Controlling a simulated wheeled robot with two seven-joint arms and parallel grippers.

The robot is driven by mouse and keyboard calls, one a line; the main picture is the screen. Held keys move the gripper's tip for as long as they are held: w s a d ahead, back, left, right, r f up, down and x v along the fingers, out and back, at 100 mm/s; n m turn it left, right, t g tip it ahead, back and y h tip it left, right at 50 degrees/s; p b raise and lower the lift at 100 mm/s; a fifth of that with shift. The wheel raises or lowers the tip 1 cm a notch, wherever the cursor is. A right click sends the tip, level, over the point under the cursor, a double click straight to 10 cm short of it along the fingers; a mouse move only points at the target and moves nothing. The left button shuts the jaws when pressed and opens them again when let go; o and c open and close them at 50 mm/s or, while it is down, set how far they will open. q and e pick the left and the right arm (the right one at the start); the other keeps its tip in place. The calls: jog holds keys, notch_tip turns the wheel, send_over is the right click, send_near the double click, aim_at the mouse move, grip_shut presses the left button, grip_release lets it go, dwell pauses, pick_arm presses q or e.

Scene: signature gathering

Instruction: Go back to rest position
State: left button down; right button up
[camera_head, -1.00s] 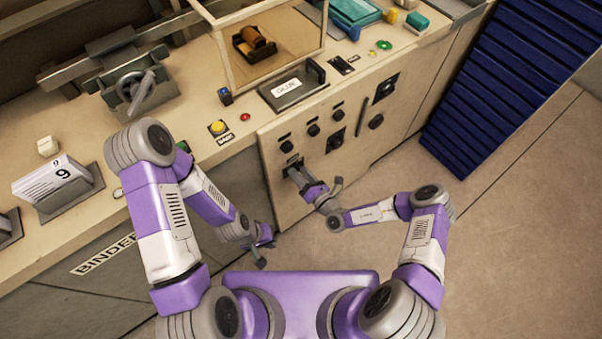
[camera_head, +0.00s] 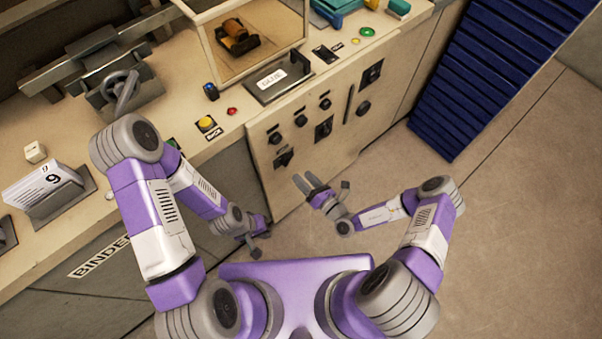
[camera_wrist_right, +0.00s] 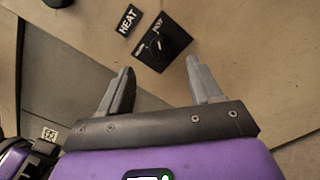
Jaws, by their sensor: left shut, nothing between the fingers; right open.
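My right gripper (camera_head: 306,183) is open and empty, held in front of the cabinet's front panel, a little below and right of a black knob (camera_head: 284,157). In the right wrist view both fingers of that gripper (camera_wrist_right: 158,70) are spread with nothing between them. The black knob (camera_wrist_right: 161,43) with a HEAT label (camera_wrist_right: 128,22) shows past the fingertips, apart from them. My left gripper (camera_head: 255,250) is shut and empty, hanging low beside the bench front, left of the right gripper.
The bench (camera_head: 185,95) holds a hand-wheel machine (camera_head: 122,90), a glass-sided box (camera_head: 268,60), a black-handled plate (camera_head: 275,82), buttons and a page stand (camera_head: 70,206). A blue slatted panel (camera_head: 490,75) stands at the right. The floor (camera_head: 500,230) at the right is clear.

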dwell(0.5)
jog(key=s+a+n+g+y, duration=0.2)
jog(key=s+a+n+g, duration=0.1)
jog(key=s+n+g, duration=0.55)
jog(key=s+a+n+g+y, duration=0.1)
jog(key=s+a+n+g, duration=0.3)
jog(key=s+n+g, duration=0.5)
jog(key=s+d+f+n+g+h, duration=0.1)
jog(key=s+d+n+g+h, duration=0.1)
jog(key=s+d+n+h, duration=0.3)
jog(key=w+d+n+t+h, duration=0.4)
jog(key=d+n, duration=0.3)
jog(key=n, duration=0.5)
jog(key=shift+w+r+t, duration=0.45)
jog(key=shift+w+t, duration=0.25)
jog(key=shift+t, duration=0.05)
